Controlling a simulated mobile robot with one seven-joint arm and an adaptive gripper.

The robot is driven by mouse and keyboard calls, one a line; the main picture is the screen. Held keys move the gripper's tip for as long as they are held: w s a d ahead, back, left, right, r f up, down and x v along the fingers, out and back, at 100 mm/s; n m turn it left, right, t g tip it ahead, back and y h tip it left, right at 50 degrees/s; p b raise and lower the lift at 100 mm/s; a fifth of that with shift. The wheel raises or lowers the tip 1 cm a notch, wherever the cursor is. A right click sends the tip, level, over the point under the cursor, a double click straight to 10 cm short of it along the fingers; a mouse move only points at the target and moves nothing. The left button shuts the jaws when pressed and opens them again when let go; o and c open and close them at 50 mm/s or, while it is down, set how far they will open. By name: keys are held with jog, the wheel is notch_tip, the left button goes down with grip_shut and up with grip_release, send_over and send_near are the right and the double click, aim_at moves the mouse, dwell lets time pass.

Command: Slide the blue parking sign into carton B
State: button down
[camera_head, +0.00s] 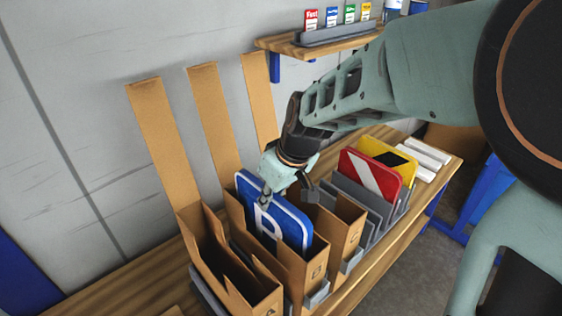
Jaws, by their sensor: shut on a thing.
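The blue parking sign (290,222), with a white P, stands roughly upright at carton B (312,268), the middle of three open brown cartons. Its lower part is hidden behind carton B's cut-down front wall, so it sits at least partly inside. Whether its lower edge touches the carton floor cannot be seen. My gripper (267,193) is shut on the sign's upper part from above, one finger showing on its near face. Carton A (262,300) is on the left and looks empty. Carton C (352,232) is on the right.
A grey rack right of carton C holds a red sign (372,178) and a yellow sign (388,158). White blocks (428,155) lie beyond it on the wooden bench. Tall cardboard flaps (215,115) rise behind the cartons. A wall shelf (320,45) holds small coloured cards.

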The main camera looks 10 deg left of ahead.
aim_at(278, 216)
jog(key=shift+f+b, duration=3.65)
jog(key=shift+f, duration=0.95)
jog(key=shift+f+b, duration=0.7)
jog(key=shift+f, duration=0.05)
jog(key=c, duration=1.8)
grip_release()
jog(key=shift+o, duration=0.2)
jog(key=v, duration=0.7)
jog(key=shift+s+r, duration=0.1)
jog(key=shift+r, duration=0.25)
